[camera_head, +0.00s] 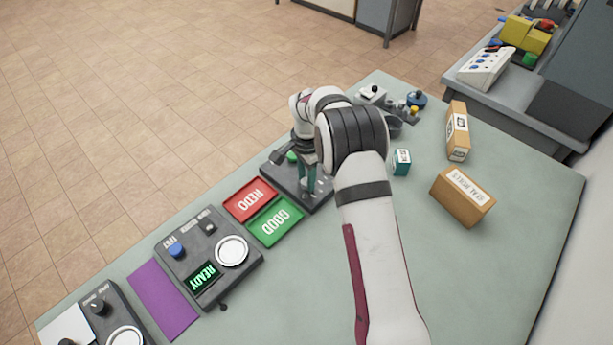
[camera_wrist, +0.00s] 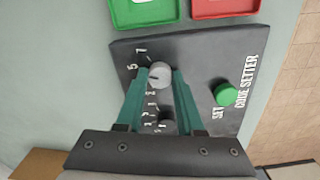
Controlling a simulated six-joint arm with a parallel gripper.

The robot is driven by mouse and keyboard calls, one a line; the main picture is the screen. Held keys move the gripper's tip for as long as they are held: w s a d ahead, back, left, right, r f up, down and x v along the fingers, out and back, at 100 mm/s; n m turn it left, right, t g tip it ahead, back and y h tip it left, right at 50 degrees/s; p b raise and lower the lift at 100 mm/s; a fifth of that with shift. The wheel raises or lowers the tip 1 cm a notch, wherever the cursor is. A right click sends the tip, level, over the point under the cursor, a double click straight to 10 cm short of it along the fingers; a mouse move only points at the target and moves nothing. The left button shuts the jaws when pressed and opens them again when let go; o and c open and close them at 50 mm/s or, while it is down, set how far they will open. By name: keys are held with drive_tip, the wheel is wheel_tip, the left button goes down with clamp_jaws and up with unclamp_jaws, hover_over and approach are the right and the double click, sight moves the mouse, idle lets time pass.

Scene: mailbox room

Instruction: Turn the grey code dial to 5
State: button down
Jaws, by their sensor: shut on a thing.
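The grey code dial (camera_wrist: 160,75) is a light round knob on the dark code setter panel (camera_wrist: 205,60) in the wrist view. My gripper (camera_wrist: 161,79) has its two teal fingers on either side of this dial and is shut on it. Printed digits, among them 5 and 7, stand to the dial's left. The dial's pointer is too small to read surely. A darker knob (camera_wrist: 167,126) sits nearer the wrist, between the fingers and apart from their tips. In the head view my gripper (camera_head: 308,188) reaches down onto the panel (camera_head: 282,176), and my arm hides part of it.
A green SET button (camera_wrist: 225,94) is right of the dial. The red REDO tray (camera_head: 251,199) and green GOOD tray (camera_head: 275,221) lie beside the panel. A READY device (camera_head: 180,262), a small teal box (camera_head: 402,162) and a brown carton (camera_head: 462,197) are on the table.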

drive_tip(key=c, duration=0.5)
unclamp_jaws()
wheel_tip(320, 180, up, 16)
drive_tip(key=shift+f, duration=0.1)
